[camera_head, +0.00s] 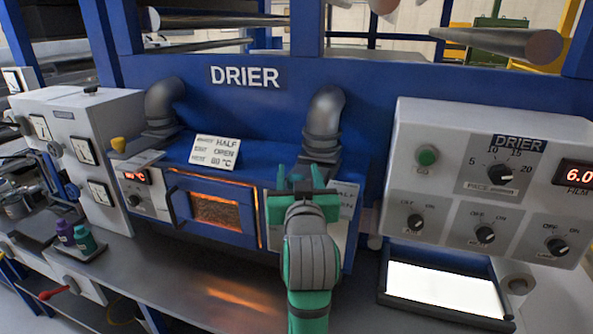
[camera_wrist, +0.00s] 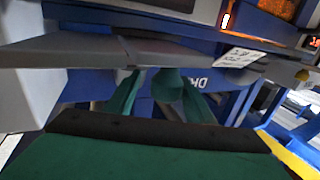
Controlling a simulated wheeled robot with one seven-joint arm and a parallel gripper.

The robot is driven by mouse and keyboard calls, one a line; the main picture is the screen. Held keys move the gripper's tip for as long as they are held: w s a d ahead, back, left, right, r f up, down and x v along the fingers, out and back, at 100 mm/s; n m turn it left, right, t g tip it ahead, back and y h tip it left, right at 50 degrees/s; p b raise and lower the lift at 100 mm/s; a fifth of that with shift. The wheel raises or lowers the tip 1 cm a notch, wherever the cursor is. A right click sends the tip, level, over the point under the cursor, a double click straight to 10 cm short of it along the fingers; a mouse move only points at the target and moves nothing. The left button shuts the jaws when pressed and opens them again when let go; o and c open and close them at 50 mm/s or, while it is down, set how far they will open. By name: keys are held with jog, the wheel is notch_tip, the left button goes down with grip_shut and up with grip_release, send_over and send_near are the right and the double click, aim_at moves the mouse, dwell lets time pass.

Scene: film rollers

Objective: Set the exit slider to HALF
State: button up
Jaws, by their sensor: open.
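The blue DRIER unit (camera_head: 245,120) stands at the middle of the bench, with a glowing window (camera_head: 215,210) on its front. A pale plate (camera_head: 343,205) on its right end carries the word HALF. My gripper covers much of this plate, and I cannot make out the exit slider or its position. My gripper (camera_head: 303,180) is in front of the plate with its green fingers open and apart.
A white card (camera_head: 215,152) with small lines including HALF and OPEN leans on the drier's top. Two grey duct elbows (camera_head: 324,115) rise behind it. A knob panel (camera_head: 490,190) stands right, above a lit white pad (camera_head: 440,288). Small bottles (camera_head: 80,236) stand left.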

jog(key=shift+w+a, duration=0.25)
jog(key=shift+w, duration=0.25)
jog(key=shift+w+a, duration=0.2)
jog(key=shift+w, duration=0.25)
